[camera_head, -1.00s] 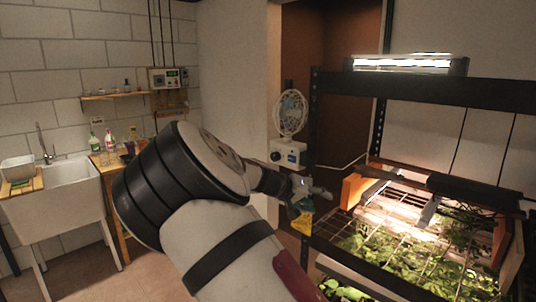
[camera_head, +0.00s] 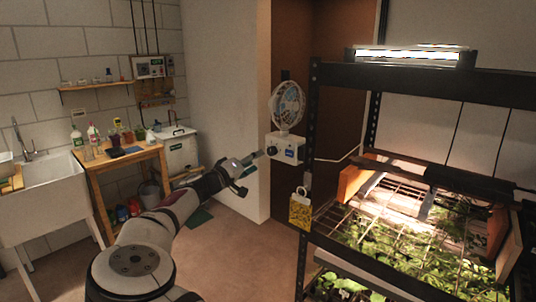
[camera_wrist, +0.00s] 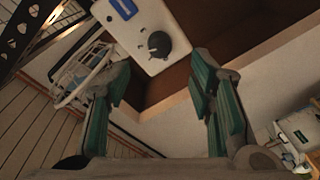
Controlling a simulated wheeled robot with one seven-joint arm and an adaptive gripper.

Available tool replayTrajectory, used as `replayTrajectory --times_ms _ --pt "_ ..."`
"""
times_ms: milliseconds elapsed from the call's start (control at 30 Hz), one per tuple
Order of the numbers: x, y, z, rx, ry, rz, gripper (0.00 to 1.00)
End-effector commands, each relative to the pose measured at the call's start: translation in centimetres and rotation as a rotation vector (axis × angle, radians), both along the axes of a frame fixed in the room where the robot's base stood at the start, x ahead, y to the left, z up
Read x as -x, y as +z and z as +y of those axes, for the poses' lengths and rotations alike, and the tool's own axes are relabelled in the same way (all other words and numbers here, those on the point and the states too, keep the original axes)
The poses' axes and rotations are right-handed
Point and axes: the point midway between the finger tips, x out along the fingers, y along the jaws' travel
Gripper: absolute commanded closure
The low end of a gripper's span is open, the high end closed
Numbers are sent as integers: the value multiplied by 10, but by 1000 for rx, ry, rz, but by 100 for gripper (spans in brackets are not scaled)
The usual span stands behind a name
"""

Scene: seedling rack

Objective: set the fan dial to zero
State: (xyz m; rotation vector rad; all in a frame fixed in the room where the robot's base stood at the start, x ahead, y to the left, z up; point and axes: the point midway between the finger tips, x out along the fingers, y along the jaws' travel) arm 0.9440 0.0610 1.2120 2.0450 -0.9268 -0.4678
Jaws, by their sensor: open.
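The fan (camera_head: 289,103) is a white round fan on a white control box (camera_head: 290,140) beside the rack. The box has a blue display (camera_head: 290,153) and a dark round dial (camera_head: 272,151). In the wrist view the dial (camera_wrist: 158,43) sits on the box (camera_wrist: 160,15), with the blue display (camera_wrist: 123,7) to its upper left. My gripper (camera_head: 257,157) is just left of the dial in the head view. In the wrist view my gripper (camera_wrist: 159,65) is open and empty, its fingers either side of the dial's line, apart from it. The dial's setting is unreadable.
The black rack post (camera_head: 309,150) stands close right of the fan box, with a yellow tag (camera_head: 300,211) hanging on it. Rack shelves hold seedlings (camera_head: 400,245). A wooden table (camera_head: 118,158) and white bin (camera_head: 177,150) stand left.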

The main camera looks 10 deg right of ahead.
Motion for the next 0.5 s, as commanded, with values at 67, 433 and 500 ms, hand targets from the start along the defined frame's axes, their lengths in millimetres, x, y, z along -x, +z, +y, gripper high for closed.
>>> replayTrajectory --times_ms 67,433,500 --pt "-11 0 -14 0 -2 0 51" --pt "-49 0 -57 -1 -2 1 51" --pt "-53 0 -60 -1 1 1 51"
